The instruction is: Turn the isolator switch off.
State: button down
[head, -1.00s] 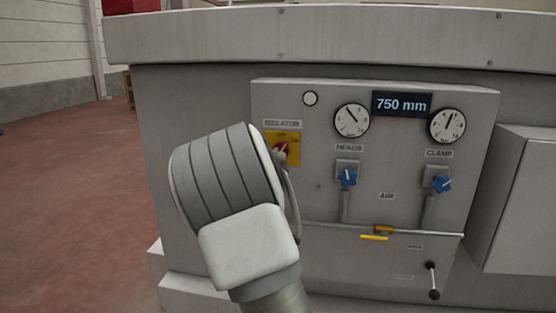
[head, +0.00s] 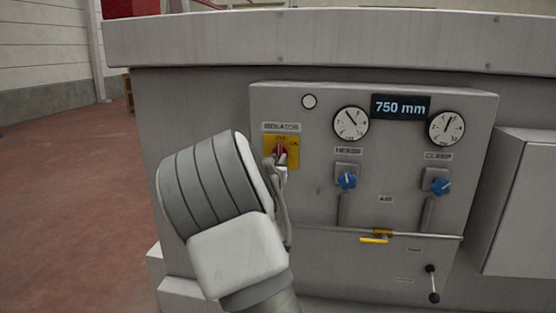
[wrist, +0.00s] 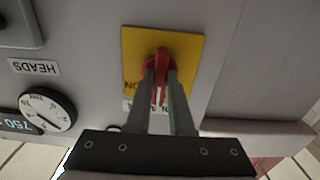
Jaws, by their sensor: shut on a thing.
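The isolator switch is a red handle (head: 281,151) on a yellow plate (head: 294,143), under the label ISOLATOR on the grey panel. Its handle stands about upright, towards the OFF mark at the plate's top; ON is at the right. In the wrist view, which is upside down, the red handle (wrist: 161,54) lies between my two fingers, its white line running down the picture. My gripper (wrist: 160,75) is shut on the handle. In the head view my arm's wrist hides most of my gripper (head: 282,164).
Right of the switch are two blue valve knobs (head: 347,181) (head: 439,186), dial gauges (head: 351,123) and a 750 mm display (head: 401,106). A thin rail with a yellow handle (head: 374,240) runs below. A grey box (head: 520,200) juts out at the right. Open floor lies left.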

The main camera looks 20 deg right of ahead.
dwell(0.3)
jog(key=c, duration=0.8)
grip_release()
jog(key=shift+s+a, duration=0.1)
jog(key=v, duration=1.7)
jog(key=shift+b, duration=0.4)
jog(key=shift+a, duration=0.1)
